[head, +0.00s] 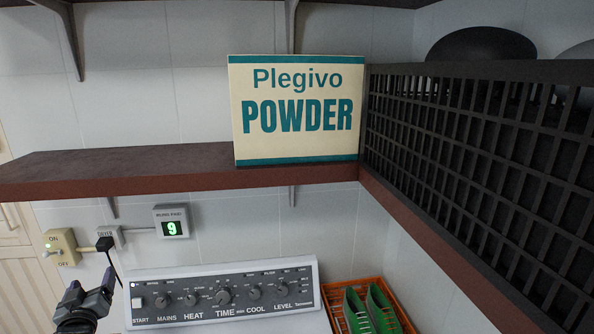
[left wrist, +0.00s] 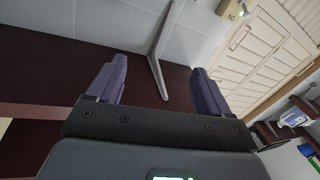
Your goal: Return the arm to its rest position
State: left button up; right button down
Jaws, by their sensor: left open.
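My left gripper (head: 92,286) shows at the lower left edge of the head view, in front of the wall and left of the appliance's control panel (head: 222,293). In the left wrist view its two purple fingers stand wide apart, and the gripper (left wrist: 160,82) is open with nothing between the fingertips. A grey shelf bracket and the dark red underside of a shelf lie behind the fingers there. My right gripper is in neither view.
A dark red shelf (head: 120,168) runs above the panel and holds a Plegivo powder box (head: 297,110). A black lattice crate (head: 490,170) stands at the right. An orange basket (head: 338,312) holds green things.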

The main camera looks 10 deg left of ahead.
pick_arm(q)
jog(key=s+d+f+m+g+h, duration=0.3)
jog(key=s+d+f+m, duration=0.2)
jog(key=d+f, duration=0.4)
jog(key=s+d+f+m+g+h, duration=0.25)
jog(key=s+d+f+m, duration=0.25)
jog(key=d+f, duration=0.45)
jog(key=s+d+f+m+g, duration=0.1)
jog(key=s+d+f+m, duration=0.1)
jog(key=s, duration=0.4)
jog(key=s+d+f+m+g+h, duration=0.1)
jog(key=s+d+f+m+g, duration=0.1)
jog(key=s+d, duration=0.3)
jog(key=s+d+f+m+g+h, duration=0.1)
jog(key=s+d+f+m+g, duration=0.1)
jog(key=s, duration=0.6)
jog(key=shift+d+f, duration=0.65)
jog(key=shift+d, duration=0.35)
jog(key=d+n+h, duration=0.4)
jog(key=d, duration=0.5)
notch_tip(320, 180, up, 19)
jog(key=p, duration=1.9)
jog(key=shift+w, duration=0.2)
jog(key=shift+f+g, duration=0.15)
jog(key=shift+g, duration=0.1)
